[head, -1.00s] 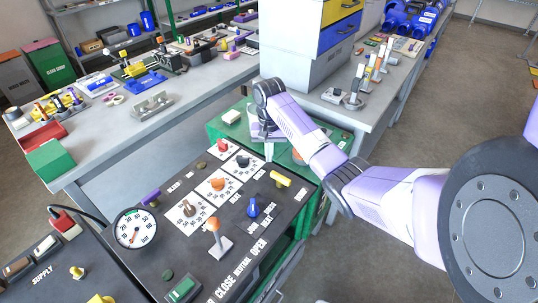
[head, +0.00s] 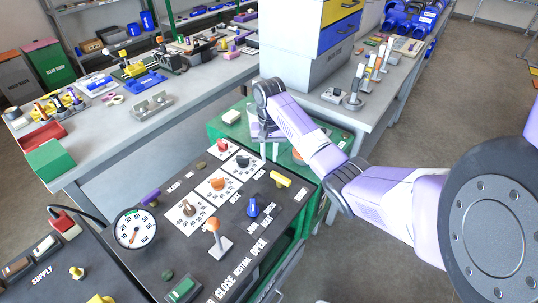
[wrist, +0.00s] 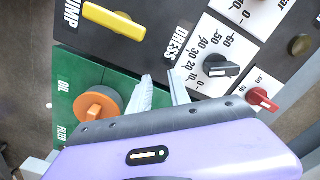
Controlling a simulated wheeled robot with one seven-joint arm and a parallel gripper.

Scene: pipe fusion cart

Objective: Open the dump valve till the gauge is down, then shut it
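The dump valve is a yellow bar handle (head: 281,179) at the right edge of the dark panel. In the wrist view the yellow handle (wrist: 114,22) lies beside a DUMP label, upper left of my fingers. The round white gauge (head: 135,229) stands at the panel's left, with a red needle pointing down-left; its exact reading is too small to tell. My gripper (head: 268,151) is above the panel's far edge, beyond the handle and apart from it. In the wrist view my gripper (wrist: 162,84) shows two pale fingertips apart with nothing between them.
An orange knob (wrist: 96,105) on a green oil filter panel sits left of my fingers. The black DRESS dial (wrist: 221,68) and a red knob (wrist: 262,98) are to the right. An orange-topped lever (head: 216,238), a blue knob (head: 253,207) and a purple handle (head: 150,197) stand on the panel.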

